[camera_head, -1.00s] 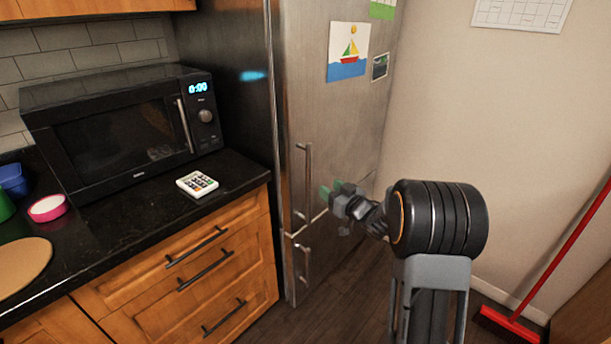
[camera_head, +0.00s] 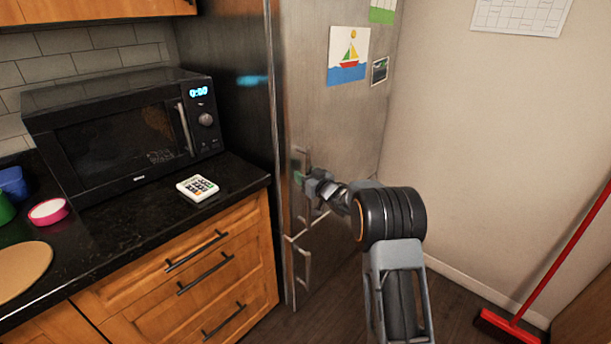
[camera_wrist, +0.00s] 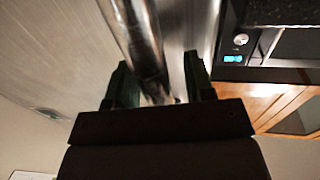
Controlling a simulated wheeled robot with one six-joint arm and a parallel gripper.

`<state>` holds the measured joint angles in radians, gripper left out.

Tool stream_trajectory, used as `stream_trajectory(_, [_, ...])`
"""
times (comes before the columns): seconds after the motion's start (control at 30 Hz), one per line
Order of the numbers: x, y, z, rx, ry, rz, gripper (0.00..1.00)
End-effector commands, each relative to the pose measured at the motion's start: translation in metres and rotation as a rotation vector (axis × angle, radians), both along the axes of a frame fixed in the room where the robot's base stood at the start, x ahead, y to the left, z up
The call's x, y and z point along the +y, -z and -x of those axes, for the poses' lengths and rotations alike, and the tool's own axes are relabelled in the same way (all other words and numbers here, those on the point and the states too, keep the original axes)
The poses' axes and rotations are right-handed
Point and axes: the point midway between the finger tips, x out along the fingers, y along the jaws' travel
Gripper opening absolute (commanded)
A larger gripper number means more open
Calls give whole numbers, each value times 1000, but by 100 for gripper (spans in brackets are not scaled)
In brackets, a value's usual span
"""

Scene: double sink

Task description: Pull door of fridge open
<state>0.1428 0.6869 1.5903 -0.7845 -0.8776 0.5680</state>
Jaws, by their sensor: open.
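The fridge (camera_head: 338,130) is a tall steel unit, and its upper door looks shut. Its upper vertical bar handle (camera_head: 307,212) is partly hidden by my gripper (camera_head: 299,179). In the wrist view the handle (camera_wrist: 137,40) runs down from the top toward my gripper (camera_wrist: 158,85). My two green-tipped fingers are open, one on each side of the bar, which lies between them. I cannot tell whether either finger touches it. The lower door's handle (camera_head: 302,262) is below, clear of my gripper.
Wooden drawers (camera_head: 190,275) are below. A red broom (camera_head: 510,325) leans at the right. Floor is free between fridge and wall.

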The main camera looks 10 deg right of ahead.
Motion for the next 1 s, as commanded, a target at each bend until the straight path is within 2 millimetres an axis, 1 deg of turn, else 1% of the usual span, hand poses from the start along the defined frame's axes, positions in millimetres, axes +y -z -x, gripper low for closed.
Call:
stream_trajectory(0.23, [0, 0, 0, 0, 0, 0, 48])
stream_trajectory(0.73, [0, 0, 0, -1, 0, 0, 1])
stream_trajectory(1.0, [0, 0, 0, -1, 0, 0, 0])
